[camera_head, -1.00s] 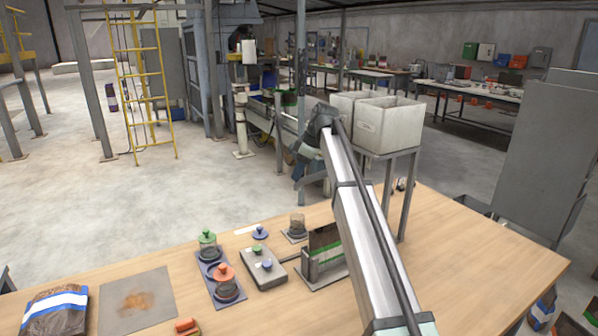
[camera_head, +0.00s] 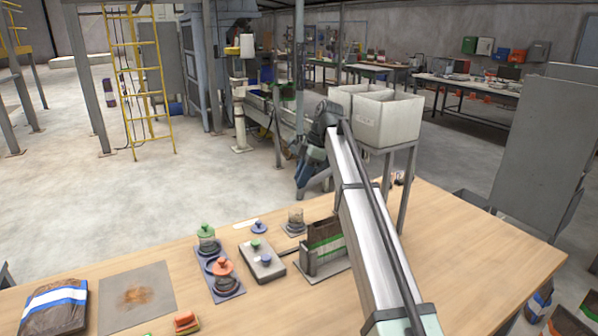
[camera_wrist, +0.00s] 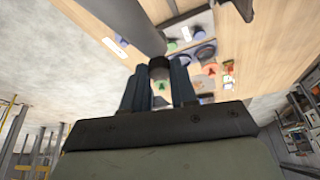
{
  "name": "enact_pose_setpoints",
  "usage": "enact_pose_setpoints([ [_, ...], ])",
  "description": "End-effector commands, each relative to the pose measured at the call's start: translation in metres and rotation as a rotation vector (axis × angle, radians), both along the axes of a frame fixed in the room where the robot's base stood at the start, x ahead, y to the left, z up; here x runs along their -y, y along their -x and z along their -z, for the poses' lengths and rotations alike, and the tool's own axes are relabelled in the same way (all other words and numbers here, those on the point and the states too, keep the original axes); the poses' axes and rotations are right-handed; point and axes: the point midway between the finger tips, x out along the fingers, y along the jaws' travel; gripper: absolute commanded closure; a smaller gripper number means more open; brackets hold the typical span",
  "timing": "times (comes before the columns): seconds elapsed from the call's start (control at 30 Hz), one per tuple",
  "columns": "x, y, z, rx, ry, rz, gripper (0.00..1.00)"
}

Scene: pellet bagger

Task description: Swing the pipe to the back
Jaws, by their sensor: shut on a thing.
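In the wrist view a thick grey pipe (camera_wrist: 128,22) runs in from the top left, close in front of my gripper (camera_wrist: 158,78). My fingers are shut on a short dark round piece (camera_wrist: 159,68) beside the pipe's lower end; whether it is fixed to the pipe I cannot tell. In the head view my gripper (camera_head: 303,174) hangs beyond the table's far edge, left of the white bins, pointing down.
The wooden table (camera_head: 480,245) holds a bag (camera_head: 308,243), coloured-knob pieces (camera_head: 207,235) and a grey mat (camera_head: 128,300). White bins (camera_head: 385,118) on a legged stand are close right of my wrist. Open concrete floor (camera_head: 225,180) lies to the left.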

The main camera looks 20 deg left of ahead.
Motion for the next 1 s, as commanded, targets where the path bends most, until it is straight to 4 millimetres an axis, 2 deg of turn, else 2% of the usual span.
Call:
enact_pose_setpoints([
  [0.1, 0.009, 0.011, 0.0, -0.001, 0.001, -0.07, 1.0],
  [0.3, 0.019, 0.02, 0.0, -0.001, 0.0, -0.152, 1.0],
  [0.9, 0.025, 0.024, 0.0, 0.0, 0.001, -0.195, 1.0],
  [0.93, 0.025, 0.024, 0.0, 0.001, 0.002, -0.195, 0.71],
  [1.0, 0.025, 0.024, 0.0, 0.0, 0.001, -0.195, 0.64],
])
